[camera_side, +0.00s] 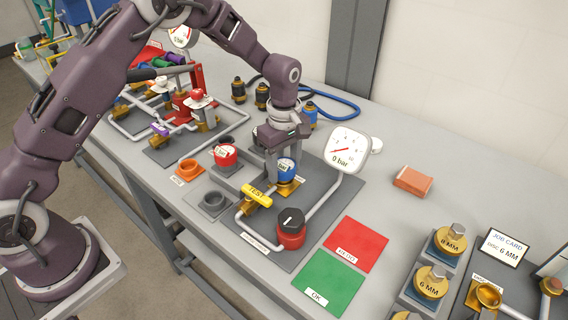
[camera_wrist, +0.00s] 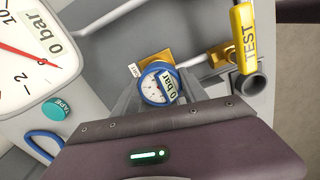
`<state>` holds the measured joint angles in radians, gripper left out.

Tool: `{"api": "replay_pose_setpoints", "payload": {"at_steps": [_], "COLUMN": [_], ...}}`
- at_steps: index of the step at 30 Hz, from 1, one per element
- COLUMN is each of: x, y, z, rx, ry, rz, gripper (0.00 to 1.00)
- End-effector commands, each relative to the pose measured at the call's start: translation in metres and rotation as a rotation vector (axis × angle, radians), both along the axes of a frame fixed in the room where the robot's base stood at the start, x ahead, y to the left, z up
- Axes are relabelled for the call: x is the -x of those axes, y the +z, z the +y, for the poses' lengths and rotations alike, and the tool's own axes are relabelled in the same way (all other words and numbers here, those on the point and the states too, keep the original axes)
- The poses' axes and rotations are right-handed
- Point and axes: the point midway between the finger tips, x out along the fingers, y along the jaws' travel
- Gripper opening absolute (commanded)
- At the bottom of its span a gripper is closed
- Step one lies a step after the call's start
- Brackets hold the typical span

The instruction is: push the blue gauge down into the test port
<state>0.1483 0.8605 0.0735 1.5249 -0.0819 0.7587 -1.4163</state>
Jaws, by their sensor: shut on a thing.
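The blue gauge (camera_side: 287,170) has a blue body and a white dial. My gripper (camera_side: 279,160) points down over it and is shut on it; the fingers partly hide it. The gauge stands at the brass test port block (camera_side: 286,188) on the dark skid plate. In the wrist view the gauge (camera_wrist: 158,84) sits between the fingers, dial towards the camera, with the brass block (camera_wrist: 155,60) just beyond it. How deep the gauge sits in the port is hidden.
A yellow TEST valve handle (camera_side: 257,195) is close on the left. A large 0 bar dial (camera_side: 346,148) stands close on the right. A red-and-black knob (camera_side: 291,228) is in front. A red gauge (camera_side: 225,156) stands in a holder beside an empty grey holder (camera_side: 212,202).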

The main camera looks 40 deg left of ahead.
Motion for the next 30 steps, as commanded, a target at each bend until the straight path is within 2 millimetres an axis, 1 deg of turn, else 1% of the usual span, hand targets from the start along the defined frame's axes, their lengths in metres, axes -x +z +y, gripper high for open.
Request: {"api": "replay_pose_setpoints", "payload": {"at_steps": [25, 30], "x": [0.000, 0.000], "y": [-0.017, -0.017], "z": [0.000, 0.000], "rx": [0.000, 0.000], "ry": [0.000, 0.000], "rz": [-0.001, -0.001], "gripper": [0.02, 0.02]}}
